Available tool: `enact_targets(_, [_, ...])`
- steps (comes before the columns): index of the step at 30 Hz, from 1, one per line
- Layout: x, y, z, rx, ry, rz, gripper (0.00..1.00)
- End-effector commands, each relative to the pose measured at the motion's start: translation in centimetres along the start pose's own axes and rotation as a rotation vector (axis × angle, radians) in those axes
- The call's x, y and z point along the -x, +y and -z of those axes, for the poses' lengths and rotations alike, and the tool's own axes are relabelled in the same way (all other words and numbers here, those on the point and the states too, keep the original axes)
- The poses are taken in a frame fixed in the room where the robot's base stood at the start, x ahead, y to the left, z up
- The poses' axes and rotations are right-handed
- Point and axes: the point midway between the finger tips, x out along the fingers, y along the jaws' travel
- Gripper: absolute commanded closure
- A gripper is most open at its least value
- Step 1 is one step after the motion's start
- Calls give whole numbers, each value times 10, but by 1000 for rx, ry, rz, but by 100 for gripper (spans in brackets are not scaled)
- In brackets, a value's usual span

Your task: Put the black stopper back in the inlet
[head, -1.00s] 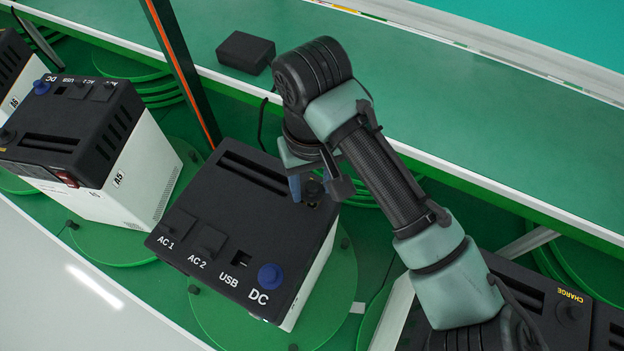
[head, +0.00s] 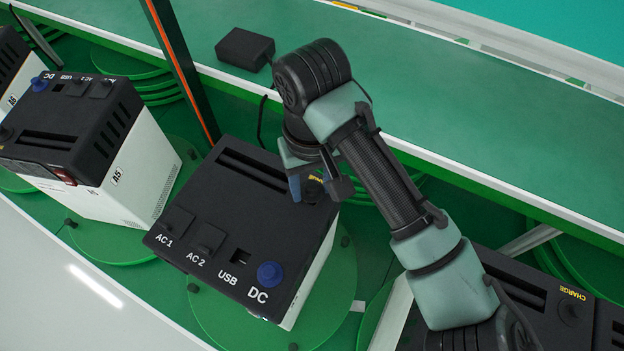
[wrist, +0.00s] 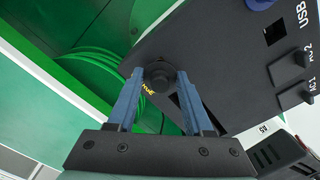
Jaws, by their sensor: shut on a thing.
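My gripper (head: 316,188) is over the far right corner of the middle black-topped unit (head: 215,208). In the wrist view my gripper (wrist: 160,78) has its two blue fingers closed on the round black stopper (wrist: 160,71). The stopper is at the unit's corner, beside the yellow CHARGE lettering (wrist: 148,88). The inlet itself is hidden behind the stopper and fingers. I cannot tell whether the stopper is seated in it or just above it.
The unit's top also has AC 1, AC 2 and USB ports and a blue DC cap (head: 270,274). Another unit, A5 (head: 118,175), stands to the left, and another at the lower right (head: 530,300). A black box (head: 245,49) lies on the green bench (head: 470,130) behind.

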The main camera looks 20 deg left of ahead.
Motion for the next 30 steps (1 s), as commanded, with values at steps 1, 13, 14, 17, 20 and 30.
enact_targets(1, [-2, 0, 0, 0, 0, 1, 100])
enact_targets(13, [-10, 0, 0, -1, 0, 0, 100])
enact_targets(14, [-10, 0, 0, -1, 0, 0, 100])
enact_targets(17, [-10, 0, 0, 0, 0, 0, 38])
enact_targets(20, [-10, 0, 0, 0, 0, 0, 20])
enact_targets(30, [-8, 0, 0, 1, 0, 0, 14])
